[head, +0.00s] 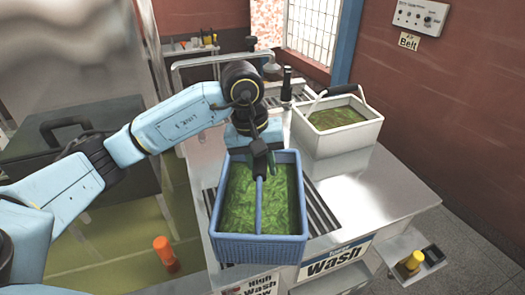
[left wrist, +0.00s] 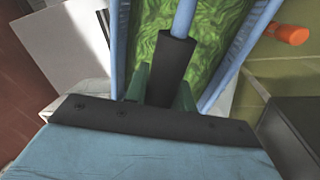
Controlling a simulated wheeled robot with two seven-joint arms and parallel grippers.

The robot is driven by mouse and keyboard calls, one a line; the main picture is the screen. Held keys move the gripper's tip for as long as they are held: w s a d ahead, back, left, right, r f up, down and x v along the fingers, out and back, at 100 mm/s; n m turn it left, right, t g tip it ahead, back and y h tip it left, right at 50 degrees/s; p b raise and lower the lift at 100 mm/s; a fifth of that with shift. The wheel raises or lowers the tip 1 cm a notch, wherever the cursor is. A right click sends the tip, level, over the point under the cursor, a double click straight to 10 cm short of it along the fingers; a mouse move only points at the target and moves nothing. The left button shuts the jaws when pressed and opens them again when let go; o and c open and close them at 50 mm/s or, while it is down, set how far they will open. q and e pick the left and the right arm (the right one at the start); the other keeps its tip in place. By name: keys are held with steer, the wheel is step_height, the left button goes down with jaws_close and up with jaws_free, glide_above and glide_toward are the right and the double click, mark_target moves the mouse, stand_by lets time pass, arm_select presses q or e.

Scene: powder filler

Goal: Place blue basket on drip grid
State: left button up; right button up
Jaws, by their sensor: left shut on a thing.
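The blue basket (head: 262,239) is full of green leaves and shows in the middle of the head view, over the front left of the metal counter. My left gripper (head: 262,160) is shut on the basket's blue handle at its far end; the handle runs lengthwise above the leaves. In the left wrist view the handle (left wrist: 184,18) enters a dark grip between my fingers (left wrist: 165,85). The dark slatted drip grid (head: 318,208) shows to the right of the basket; the rest is hidden behind the basket. I cannot tell whether the basket touches it. My right gripper is not in view.
A white basket (head: 335,143) of green leaves stands on the counter at the back right. A tap and metal pipe frame (head: 215,60) stand behind. A "Wash" sign (head: 335,258) is on the counter's front. The counter's right side is bare.

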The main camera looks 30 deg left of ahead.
arm_select(q)
steer(key=shift+w+f, duration=0.1)
steer(key=shift+f, duration=0.55)
steer(key=o, duration=0.6)
steer(key=shift+f, duration=0.15)
steer(key=shift+c, duration=0.2)
steer(key=o, duration=0.4)
steer(key=r, duration=0.4)
steer(key=a+r+b, duration=0.1)
steer(key=r, duration=0.3)
steer(key=s+a+r+b, duration=0.1)
steer(key=r, duration=0.3)
steer(key=shift+s+r, duration=0.1)
